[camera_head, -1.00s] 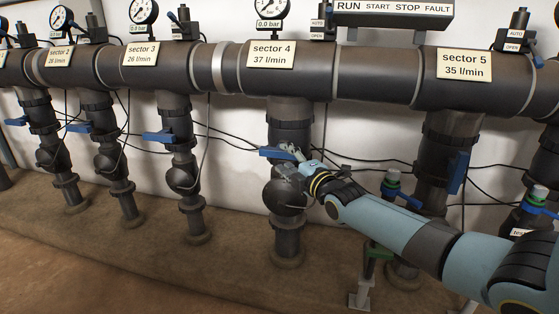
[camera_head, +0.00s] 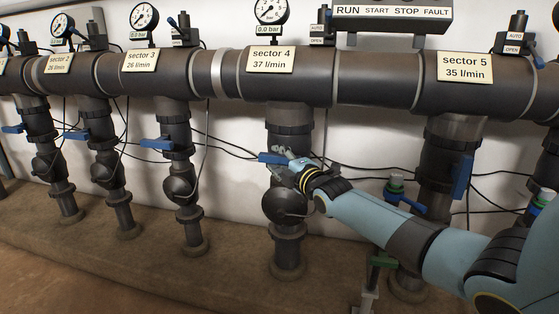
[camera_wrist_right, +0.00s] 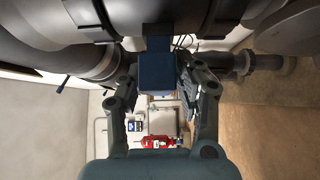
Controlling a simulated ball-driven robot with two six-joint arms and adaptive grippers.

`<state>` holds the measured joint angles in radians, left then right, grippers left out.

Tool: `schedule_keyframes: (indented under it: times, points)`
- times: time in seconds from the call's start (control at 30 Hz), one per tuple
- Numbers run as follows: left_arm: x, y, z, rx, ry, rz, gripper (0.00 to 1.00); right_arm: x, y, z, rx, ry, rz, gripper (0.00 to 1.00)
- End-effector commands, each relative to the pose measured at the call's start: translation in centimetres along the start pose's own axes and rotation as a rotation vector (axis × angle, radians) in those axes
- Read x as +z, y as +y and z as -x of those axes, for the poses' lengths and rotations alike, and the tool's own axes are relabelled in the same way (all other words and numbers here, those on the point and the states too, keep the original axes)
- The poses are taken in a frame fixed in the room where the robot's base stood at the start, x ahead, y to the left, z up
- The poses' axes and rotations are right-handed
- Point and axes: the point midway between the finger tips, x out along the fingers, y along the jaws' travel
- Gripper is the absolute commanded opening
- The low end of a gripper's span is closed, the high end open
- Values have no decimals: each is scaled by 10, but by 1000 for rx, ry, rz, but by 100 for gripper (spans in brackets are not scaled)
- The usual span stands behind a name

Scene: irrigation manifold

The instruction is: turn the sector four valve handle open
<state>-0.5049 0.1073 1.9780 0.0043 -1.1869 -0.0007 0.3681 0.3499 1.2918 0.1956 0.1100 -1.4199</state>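The sector four valve handle (camera_head: 268,158) is a blue lever on the dark vertical pipe under the "sector 4" label (camera_head: 270,59). It points left, crosswise to the pipe. My right gripper (camera_head: 282,153) is at the handle and hides part of it. In the right wrist view the blue handle (camera_wrist_right: 157,72) lies between the two fingers of the right gripper (camera_wrist_right: 158,84). The fingers are apart, and a narrow gap seems to show on each side, so contact is not clear. My left gripper is not in view.
The sector three handle (camera_head: 157,144) also points left. The sector five handle (camera_head: 462,177) stands upright along its pipe. Thin black cables hang behind the pipes.

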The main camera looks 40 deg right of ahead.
Motion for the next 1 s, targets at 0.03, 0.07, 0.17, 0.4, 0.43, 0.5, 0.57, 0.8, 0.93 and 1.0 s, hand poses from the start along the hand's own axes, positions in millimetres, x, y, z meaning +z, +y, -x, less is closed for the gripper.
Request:
schedule_keyframes:
  times: [0.03, 0.07, 0.17, 0.4, 0.43, 0.5, 0.57, 0.8, 0.93, 1.0]
  points:
    - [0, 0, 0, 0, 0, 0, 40, 0, 0, 0, 0, 0, 0, 26]
    - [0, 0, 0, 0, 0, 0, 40, 0, 0, 0, 0, 0, 0, 22]
    - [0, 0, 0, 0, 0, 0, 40, 0, 0, 0, 0, 0, 0, 9]
    - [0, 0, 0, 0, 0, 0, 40, 0, 0, 0, 1, 0, 0, 0]
    - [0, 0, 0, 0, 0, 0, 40, 0, 0, 0, 2, 0, -2, 0]
    - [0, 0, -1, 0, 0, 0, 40, 0, -1, 0, 7, 0, -7, 0]
    - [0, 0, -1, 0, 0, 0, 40, 0, -1, 0, 13, 0, -13, 0]
    - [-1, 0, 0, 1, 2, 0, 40, 0, 0, 0, 28, 0, -28, 0]
    - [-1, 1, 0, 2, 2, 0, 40, 0, -1, 0, 43, 0, -42, 0]
    - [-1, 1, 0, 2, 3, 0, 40, 0, -1, 0, 55, 0, -55, 0]
